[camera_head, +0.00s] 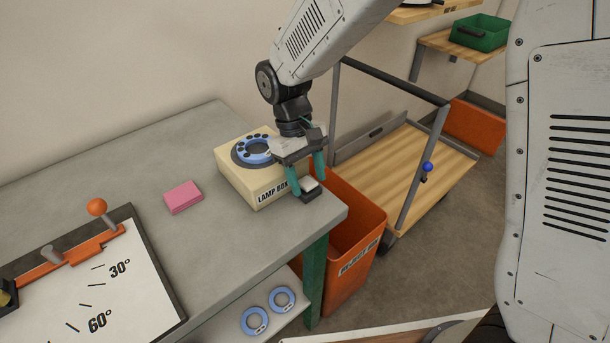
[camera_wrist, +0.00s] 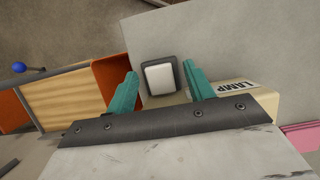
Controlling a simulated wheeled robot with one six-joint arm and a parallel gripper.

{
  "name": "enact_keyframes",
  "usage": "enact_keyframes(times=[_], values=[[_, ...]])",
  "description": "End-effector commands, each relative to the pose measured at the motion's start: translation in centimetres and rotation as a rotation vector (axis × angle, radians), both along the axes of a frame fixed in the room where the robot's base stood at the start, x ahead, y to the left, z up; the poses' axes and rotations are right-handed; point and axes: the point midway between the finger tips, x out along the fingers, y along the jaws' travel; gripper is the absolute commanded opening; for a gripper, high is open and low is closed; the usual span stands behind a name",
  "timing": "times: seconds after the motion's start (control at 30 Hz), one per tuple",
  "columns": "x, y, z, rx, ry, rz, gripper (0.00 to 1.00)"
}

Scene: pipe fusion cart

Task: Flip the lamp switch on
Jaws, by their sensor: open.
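The lamp switch (camera_head: 310,187) is a white rocker in a dark square frame at the table's right corner, beside the lamp box. In the wrist view the switch (camera_wrist: 160,78) lies between the two teal fingers, a little beyond their tips. My gripper (camera_head: 307,186) is open and points down over the switch, with nothing held between its fingers. I cannot tell whether a finger touches the switch. The cream lamp box (camera_head: 259,183) carries a blue dial-like ring (camera_head: 254,150) on top and stands just left of my gripper. No lit lamp shows.
A pink block (camera_head: 183,197) and an angle board with an orange-knobbed lever (camera_head: 97,207) lie on the grey table (camera_head: 221,242). An orange reject bin (camera_head: 350,228) stands by the table's right edge, with a wooden cart (camera_head: 405,175) behind. Blue rings (camera_head: 268,311) lie on the lower shelf.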

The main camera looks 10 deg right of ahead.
Motion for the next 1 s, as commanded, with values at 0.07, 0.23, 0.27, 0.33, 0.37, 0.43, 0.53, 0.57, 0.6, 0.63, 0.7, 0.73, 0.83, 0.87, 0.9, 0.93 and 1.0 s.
enact_keyframes(times=[0.07,0.23,0.27,0.33,0.37,0.43,0.53,0.57,0.6,0.63,0.7,0.73,0.83,0.87,0.9,0.93,1.0], values=[[0.1,0.1,0.4,0.001,-0.002,0.0,0.53],[0.8,0.6,2.7,0.002,-0.003,0.0,0.53],[0.9,0.7,3.3,0.002,-0.003,0.0,0.53],[1.2,0.9,4.4,0.003,-0.003,0.001,0.53],[1.3,1.0,4.9,0.002,-0.002,0.001,0.53],[1.6,1.2,5.9,0.001,-0.001,0.001,0.53],[1.8,1.4,6.8,0.001,-0.001,0.001,0.53],[1.9,1.4,7.0,0.0,0.0,0.001,0.53],[1.9,1.4,7.2,0.0,0.0,0.001,0.53],[1.9,1.4,7.3,0.0,0.0,0.001,0.53],[1.9,1.5,7.4,0.0,0.0,0.001,0.53],[1.9,1.5,7.4,0.0,0.001,0.001,0.53],[1.9,1.5,7.3,0.0,0.001,0.001,0.53],[1.9,1.5,7.3,0.0,0.001,0.001,0.53],[1.9,1.4,7.3,-0.001,0.001,0.0,0.53],[1.9,1.4,7.3,-0.001,0.001,0.0,0.53],[1.9,1.4,7.3,-0.001,0.001,0.0,0.53]])
